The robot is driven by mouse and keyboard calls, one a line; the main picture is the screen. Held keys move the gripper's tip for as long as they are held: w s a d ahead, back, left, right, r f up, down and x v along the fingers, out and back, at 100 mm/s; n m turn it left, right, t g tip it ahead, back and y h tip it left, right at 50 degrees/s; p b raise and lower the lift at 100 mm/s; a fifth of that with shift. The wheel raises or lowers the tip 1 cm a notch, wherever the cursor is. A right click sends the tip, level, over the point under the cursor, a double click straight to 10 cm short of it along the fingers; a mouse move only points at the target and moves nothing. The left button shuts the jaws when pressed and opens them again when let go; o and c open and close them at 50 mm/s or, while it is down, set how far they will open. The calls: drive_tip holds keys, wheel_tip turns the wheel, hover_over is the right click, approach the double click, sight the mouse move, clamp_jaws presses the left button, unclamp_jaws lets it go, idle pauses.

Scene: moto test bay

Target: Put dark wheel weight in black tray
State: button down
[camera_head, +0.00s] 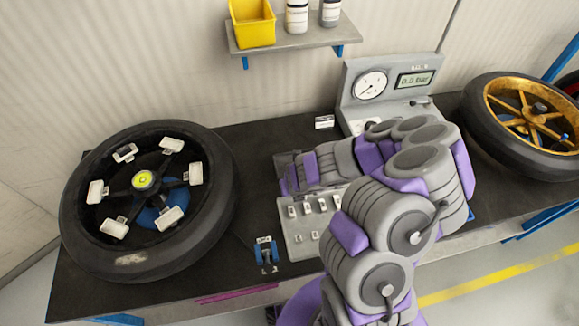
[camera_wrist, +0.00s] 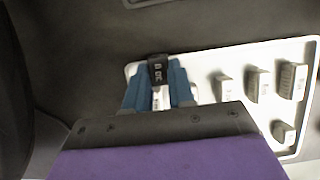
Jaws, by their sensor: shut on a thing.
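My gripper (camera_wrist: 158,78) is shut on a small dark wheel weight (camera_wrist: 157,68) with pale markings, held between its blue fingers. The weight is in front of the upper left corner of a pale weight board (camera_wrist: 212,62); whether it touches the board is unclear. In the head view my arm hides the fingers and the weight. A dark, tray-like shape (camera_head: 284,157) shows partly behind my arm on the bench; I cannot tell surely that it is the black tray. A pale-edged dark thing (camera_wrist: 148,3) is cut off at the top of the wrist view.
Several light weights stand on the weight board (camera_head: 296,240). A large black wheel (camera_head: 215,225) lies at left, a gold-spoked wheel (camera_head: 490,137) at right. A gauge unit (camera_head: 385,72) stands behind. A blue stand (camera_head: 265,252) is near the bench's front. A shelf (camera_head: 290,40) hangs above.

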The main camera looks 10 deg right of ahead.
drive_tip(key=shift+w+f+b, duration=0.25)
drive_tip(key=shift+w+b, duration=0.3)
drive_tip(key=shift+w, duration=0.05)
drive_tip(key=p, duration=0.3)
approach(285, 165)
drive_tip(key=shift+s+d+f, duration=0.1)
drive_tip(key=shift+s+f, duration=0.1)
drive_tip(key=shift+f, duration=0.75)
drive_tip(key=shift+w+d+f, duration=0.1)
drive_tip(key=shift+w+d, duration=0.05)
drive_tip(key=shift+w, duration=0.15)
drive_tip(key=shift+w+p, duration=0.65)
drive_tip(key=shift+w, duration=0.3)
drive_tip(key=shift+a+f+b, duration=0.15)
drive_tip(key=shift+f+b, duration=0.15)
drive_tip(key=shift+f, duration=0.65)
drive_tip(key=shift+a+f+b, duration=0.1)
drive_tip(key=shift+f+b, duration=0.2)
drive_tip(key=shift+f, duration=0.7)
drive_tip(key=shift+r, duration=0.1)
drive_tip(key=c, duration=1)
unclamp_jaws()
drive_tip(key=shift+o, duration=0.2)
drive_tip(key=shift+r, duration=0.1)
